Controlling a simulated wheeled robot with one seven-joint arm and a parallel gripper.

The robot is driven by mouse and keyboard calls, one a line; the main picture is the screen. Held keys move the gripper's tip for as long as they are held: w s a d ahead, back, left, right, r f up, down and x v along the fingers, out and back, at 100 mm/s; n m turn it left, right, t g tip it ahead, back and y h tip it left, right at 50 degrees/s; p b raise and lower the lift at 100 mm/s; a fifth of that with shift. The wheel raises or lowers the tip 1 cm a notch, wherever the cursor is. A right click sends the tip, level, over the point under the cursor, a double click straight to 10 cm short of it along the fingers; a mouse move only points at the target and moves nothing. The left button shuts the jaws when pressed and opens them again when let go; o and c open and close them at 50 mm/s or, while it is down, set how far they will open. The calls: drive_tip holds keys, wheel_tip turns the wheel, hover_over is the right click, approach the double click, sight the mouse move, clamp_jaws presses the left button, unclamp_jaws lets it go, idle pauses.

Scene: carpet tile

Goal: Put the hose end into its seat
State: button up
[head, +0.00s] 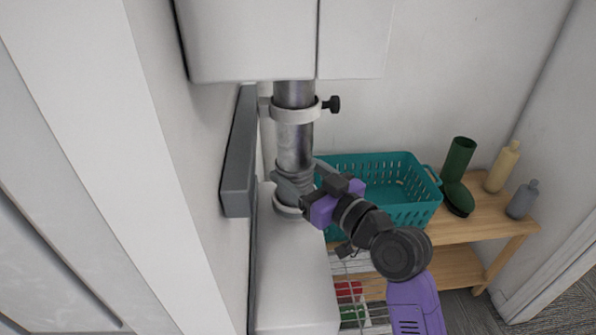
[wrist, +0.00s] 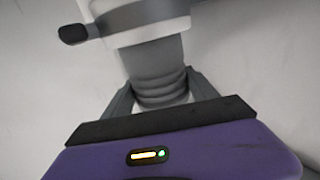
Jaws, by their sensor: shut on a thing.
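The grey hose (head: 294,140) hangs upright below a white cabinet, and its ribbed lower end (head: 292,182) is between my gripper's fingers. My gripper (head: 292,187) is shut on this ribbed end, coming in from the lower right. In the wrist view the ribbed end (wrist: 162,88) stands between the two grey fingers of my gripper (wrist: 160,98). A pale ring-shaped seat (head: 286,210) shows just under the fingers, on top of a white box. The fingers partly hide where hose and seat meet, so I cannot tell whether the end is inside it.
A white clamp ring (head: 296,113) with a black knob (head: 332,104) surrounds the hose above. A grey wall rail (head: 239,155) is close on the left. Behind stands a wooden shelf (head: 465,232) with a teal basket (head: 405,213), a green boot (head: 458,175) and bottles (head: 502,167).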

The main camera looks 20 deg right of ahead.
sight(307, 189)
drive_tip(key=shift+f+b, duration=1.15)
drive_tip(key=shift+f, duration=0.1)
drive_tip(key=o, duration=1.6)
drive_tip(key=b+v, duration=0.1)
drive_tip(key=v, duration=0.5)
drive_tip(key=shift+s, duration=0.3)
drive_tip(key=shift+s+d, duration=0.2)
drive_tip(key=shift+s, duration=0.4)
